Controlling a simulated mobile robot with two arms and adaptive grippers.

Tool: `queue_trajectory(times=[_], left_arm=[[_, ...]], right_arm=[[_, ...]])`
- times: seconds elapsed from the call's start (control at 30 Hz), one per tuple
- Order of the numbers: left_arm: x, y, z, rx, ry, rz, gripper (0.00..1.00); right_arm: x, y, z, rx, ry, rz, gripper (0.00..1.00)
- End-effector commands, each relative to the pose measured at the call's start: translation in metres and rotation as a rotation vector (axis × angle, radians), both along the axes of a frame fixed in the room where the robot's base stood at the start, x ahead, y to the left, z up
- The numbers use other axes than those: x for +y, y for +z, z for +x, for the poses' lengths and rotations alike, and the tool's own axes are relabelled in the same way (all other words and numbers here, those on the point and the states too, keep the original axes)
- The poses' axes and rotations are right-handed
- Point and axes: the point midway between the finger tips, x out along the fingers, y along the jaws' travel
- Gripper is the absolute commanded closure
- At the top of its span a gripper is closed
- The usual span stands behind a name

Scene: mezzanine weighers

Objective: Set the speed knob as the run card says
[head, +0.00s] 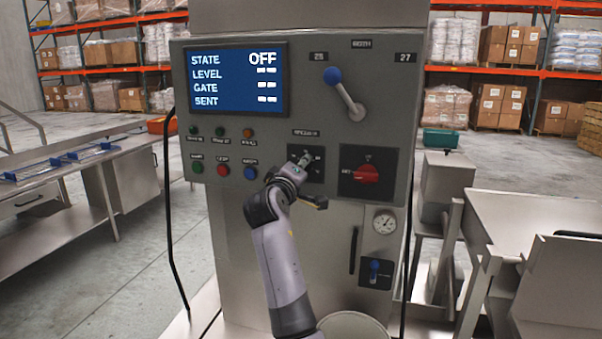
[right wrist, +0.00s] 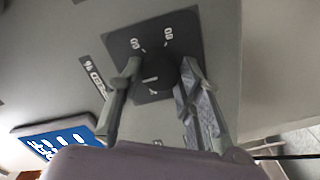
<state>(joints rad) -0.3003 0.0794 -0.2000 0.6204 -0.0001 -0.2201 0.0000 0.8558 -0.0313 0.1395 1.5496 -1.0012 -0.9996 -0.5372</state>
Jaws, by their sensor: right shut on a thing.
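The speed knob (right wrist: 158,77) is a dark round knob on a dark square plate (right wrist: 185,28) with white scale marks, seen in the right wrist view. Its plate also shows in the head view (head: 317,175), in the middle of the grey machine panel (head: 330,110). My right gripper (head: 303,159) reaches it from below and its two fingers (right wrist: 160,85) stand on either side of the knob, shut on it. The knob is mostly hidden by the gripper in the head view. I cannot read the setting. No run card is readable. My left gripper is out of view.
The screen (head: 238,79) reads STATE OFF. Right of the knob is a red rotary switch (head: 368,173); above is a blue-tipped lever (head: 345,95). Several buttons and lamps sit to the left. A gauge (head: 384,222) and blue valve (head: 375,268) are lower right. Steel tables flank the machine.

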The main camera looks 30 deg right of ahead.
Motion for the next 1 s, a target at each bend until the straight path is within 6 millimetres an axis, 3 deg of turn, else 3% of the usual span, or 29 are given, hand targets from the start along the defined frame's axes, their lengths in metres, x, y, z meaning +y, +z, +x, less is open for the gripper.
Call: queue_trajectory(times=[0.47, 0.5, 0.77, 1.0], left_arm=[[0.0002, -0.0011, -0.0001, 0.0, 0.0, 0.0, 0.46], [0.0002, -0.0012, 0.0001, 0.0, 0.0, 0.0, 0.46], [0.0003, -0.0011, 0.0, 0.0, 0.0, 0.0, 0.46], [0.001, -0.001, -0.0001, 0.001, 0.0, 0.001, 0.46]], right_arm=[[-0.0001, -0.0039, 0.0001, -0.002, -0.001, 0.013, 0.94], [-0.0001, -0.0039, 0.0001, -0.002, -0.002, 0.013, 0.64], [0.0, -0.0022, 0.0002, -0.004, -0.001, 0.01, 0.47], [0.0, -0.0011, 0.0, -0.007, -0.001, 0.009, 0.46]])
